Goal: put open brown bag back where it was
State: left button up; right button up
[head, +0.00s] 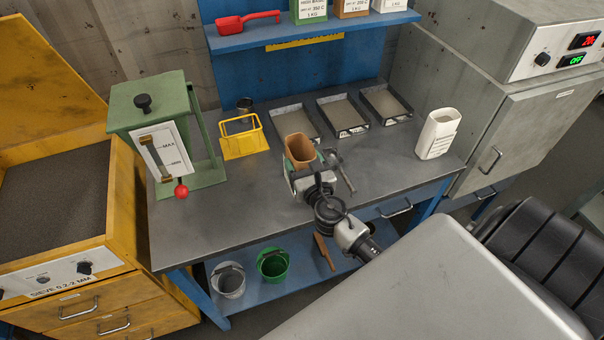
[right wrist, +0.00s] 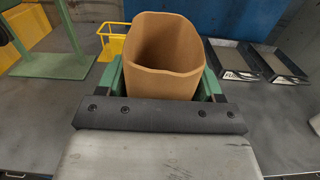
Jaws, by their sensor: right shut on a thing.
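The open brown bag (head: 299,148) is upright above the middle of the grey workbench in the head view. My right gripper (head: 300,162) is shut on it. In the right wrist view the brown bag (right wrist: 163,60) stands between the green fingers, with its open top showing and its inside looking empty. Whether its bottom touches the bench is hidden by the gripper. On the blue shelf (head: 330,36) above the bench stand a green bag (head: 309,10), another brown bag (head: 352,8) and a white bag (head: 391,5). My left gripper is not in view.
Black-framed trays (head: 342,115) line the back of the bench. A yellow stand (head: 242,138) and a green device (head: 160,130) with a red knob are at left. A white open container (head: 437,134) stands at right. The bench front is mostly clear. A red scoop (head: 247,22) lies on the shelf.

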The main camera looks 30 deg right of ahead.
jog(key=f, duration=0.1)
jog(key=f+b, duration=0.2)
jog(key=f, duration=0.1)
jog(key=shift+w, duration=0.3)
jog(key=shift+f, duration=0.2)
jog(key=shift+f+b, duration=0.2)
jog(key=shift+b, duration=0.2)
jog(key=o, duration=1)
jog(key=shift+o, duration=0.2)
jog(key=shift+r, duration=0.1)
